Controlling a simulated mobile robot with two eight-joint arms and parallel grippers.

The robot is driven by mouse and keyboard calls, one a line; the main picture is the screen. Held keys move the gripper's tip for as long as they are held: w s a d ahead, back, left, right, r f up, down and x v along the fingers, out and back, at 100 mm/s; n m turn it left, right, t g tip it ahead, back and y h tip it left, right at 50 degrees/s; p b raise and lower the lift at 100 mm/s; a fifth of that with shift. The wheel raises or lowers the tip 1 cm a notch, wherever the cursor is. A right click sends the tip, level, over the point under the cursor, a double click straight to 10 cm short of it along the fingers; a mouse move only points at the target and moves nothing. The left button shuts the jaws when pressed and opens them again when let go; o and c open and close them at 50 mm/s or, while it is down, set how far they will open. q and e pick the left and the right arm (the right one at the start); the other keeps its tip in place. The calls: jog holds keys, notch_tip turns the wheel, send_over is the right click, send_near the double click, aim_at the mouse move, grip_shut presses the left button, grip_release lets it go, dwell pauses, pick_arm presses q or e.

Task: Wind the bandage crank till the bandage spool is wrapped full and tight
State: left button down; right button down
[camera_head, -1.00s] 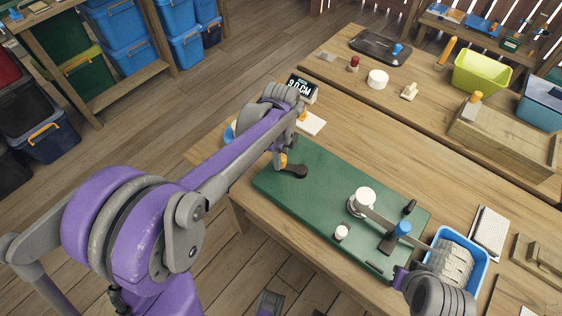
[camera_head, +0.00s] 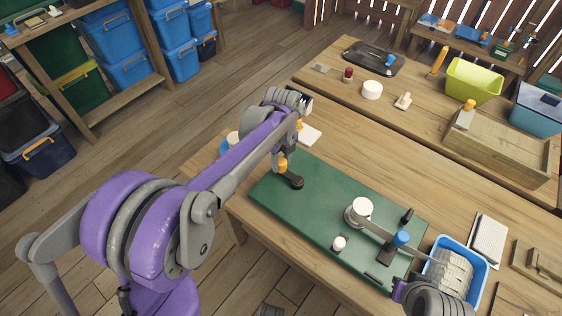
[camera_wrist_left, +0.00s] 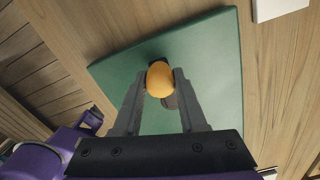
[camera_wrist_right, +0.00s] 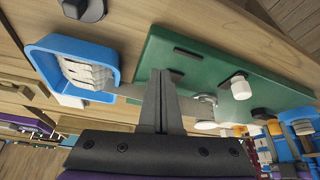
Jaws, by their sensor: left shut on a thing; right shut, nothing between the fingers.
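The crank has an orange knob (camera_head: 282,165) and a dark arm (camera_head: 294,182), at the left end of a green board (camera_head: 318,195). My left gripper (camera_wrist_left: 160,88) is shut on the orange knob, one finger on each side. A white-topped round piece (camera_head: 362,206), probably the spool, stands mid-board on a grey disc. A grey strip (camera_head: 378,227) runs from it past a blue-capped post (camera_head: 401,238) toward a blue bin (camera_head: 483,272) of folded white bandage (camera_head: 452,268). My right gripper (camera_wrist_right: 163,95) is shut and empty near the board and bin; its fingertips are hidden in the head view.
A small white knob (camera_head: 339,243) and a black peg (camera_head: 407,215) stand on the board. A white pad (camera_head: 487,234) lies right of it. The back bench holds a lime bin (camera_head: 472,82) and a wooden box (camera_head: 495,135). Bare tabletop lies behind the board.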

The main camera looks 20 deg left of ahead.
pick_arm(q)
jog(key=shift+c, duration=2.3)
grip_release()
notch_tip(320, 180, up, 11)
jog(key=shift+p, duration=0.4)
jog(key=shift+f, duration=0.1)
